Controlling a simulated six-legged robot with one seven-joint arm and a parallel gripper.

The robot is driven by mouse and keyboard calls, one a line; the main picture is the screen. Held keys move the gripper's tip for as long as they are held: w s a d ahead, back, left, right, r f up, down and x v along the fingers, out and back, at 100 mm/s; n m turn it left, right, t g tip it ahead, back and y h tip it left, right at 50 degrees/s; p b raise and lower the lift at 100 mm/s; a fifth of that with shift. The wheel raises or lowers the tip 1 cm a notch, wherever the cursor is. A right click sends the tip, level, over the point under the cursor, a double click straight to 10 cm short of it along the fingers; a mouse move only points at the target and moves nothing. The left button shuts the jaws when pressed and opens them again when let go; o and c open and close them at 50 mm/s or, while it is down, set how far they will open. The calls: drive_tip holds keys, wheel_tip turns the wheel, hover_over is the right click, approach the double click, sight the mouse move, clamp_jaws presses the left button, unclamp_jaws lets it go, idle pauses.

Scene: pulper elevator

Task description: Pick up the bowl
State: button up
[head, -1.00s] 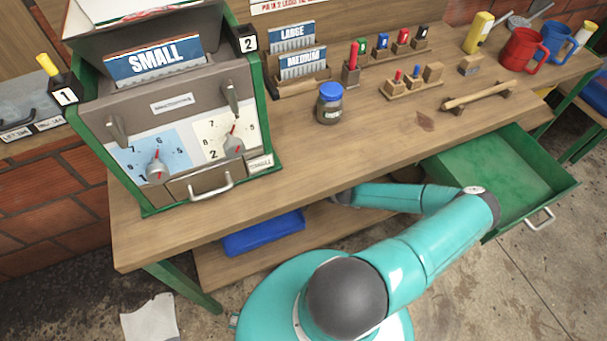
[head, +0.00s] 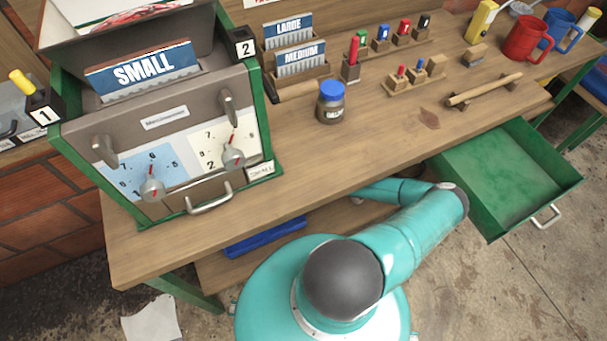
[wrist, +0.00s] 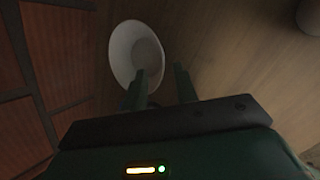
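The bowl (wrist: 124,45) shows in the wrist view as a round white bowl, left of centre, with its inside facing the camera. My gripper (wrist: 160,72) is open, its two dark fingers apart. The left finger overlaps the lower right part of the bowl in the picture, and the right finger is just to the right of its rim. I cannot tell whether either finger touches it. In the head view my arm reaches under the workbench (head: 340,170), and the bench top hides my gripper and the bowl.
An open green drawer (head: 500,180) sticks out to the right of my arm. A blue flat object (head: 262,238) lies on the lower shelf (head: 215,272). In the wrist view a brick wall (wrist: 55,60) stands on the left, and a round object (wrist: 309,16) is at the top right.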

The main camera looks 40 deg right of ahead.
drive_tip(key=shift+x, duration=3.85)
drive_tip(key=shift+a, duration=0.15)
clamp_jaws()
